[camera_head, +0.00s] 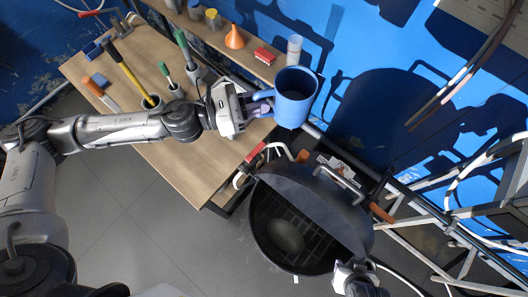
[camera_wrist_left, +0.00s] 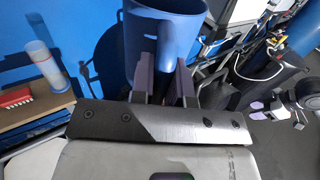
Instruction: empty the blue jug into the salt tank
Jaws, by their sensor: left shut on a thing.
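The blue jug (camera_head: 291,108) is held up near the blue wall, past the right end of the wooden table. My left gripper (camera_head: 263,103) is shut on its handle side. In the left wrist view the fingers (camera_wrist_left: 165,84) close in front of the jug (camera_wrist_left: 160,38). The jug looks roughly upright; I see into its dark opening, but its contents cannot be made out. A dark round tank (camera_head: 258,225), which I take for the salt tank, stands below the jug. Its lid covers the far half; the near half is open. Part of my right arm shows at the bottom; its jaws are unclear.
The wooden table (camera_head: 135,110) carries brushes and tools in holders. A shelf behind holds an orange funnel (camera_head: 235,38), a red block (camera_head: 264,57) and a white-and-blue bottle (camera_head: 294,50). Metal framing and cables (camera_head: 440,195) stand right of the tank.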

